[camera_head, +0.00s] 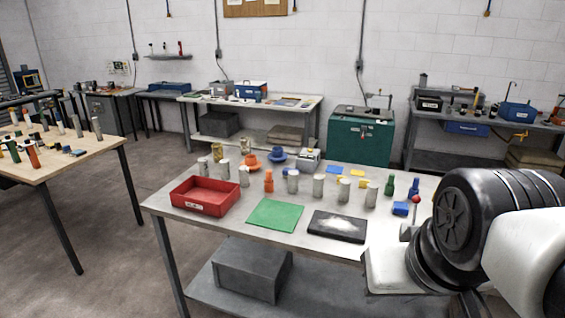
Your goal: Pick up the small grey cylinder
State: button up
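Several small grey cylinders stand upright on the metal worktable (190,226). One grey cylinder (224,169) is behind the red tray, and a slightly smaller one (244,177) stands just right of it. Others stand in a loose row to the right: one grey cylinder (293,182), a second (318,187), a third (343,191) and a fourth (371,195). I cannot tell which one the task means. Parts of my arm fill the right edge and hide the table's right end. My gripper's fingers do not show.
A red tray (205,196), a green mat (275,215) and a black pad (338,226) lie along the table's front. Orange, blue, yellow and green objects stand close among the cylinders. Another table (60,165) with many pieces is at left, with open floor between.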

aim_at(224, 164)
jog(key=i+j+z, duration=0.15)
jog(key=j, duration=0.2)
jog(key=i+j+z, duration=0.25)
jog(key=j, duration=0.45)
jog(key=i+j, duration=0.15)
jog(key=j, duration=0.2)
jog(key=i+j+z, duration=0.1)
jog(key=j, duration=0.25)
jog(key=i+j, duration=0.2)
jog(key=j, duration=0.15)
jog(key=i+j, duration=0.15)
jog(key=j, duration=0.25)
jog(key=i+j, duration=0.1)
jog(key=j, duration=0.25)
jog(key=i+j, duration=0.15)
jog(key=j, duration=0.25)
jog(key=i+j, duration=0.15)
jog(key=j, duration=0.25)
jog(key=i+j, duration=0.1)
jog(key=j, duration=0.3)
jog(key=i+l+z, duration=0.05)
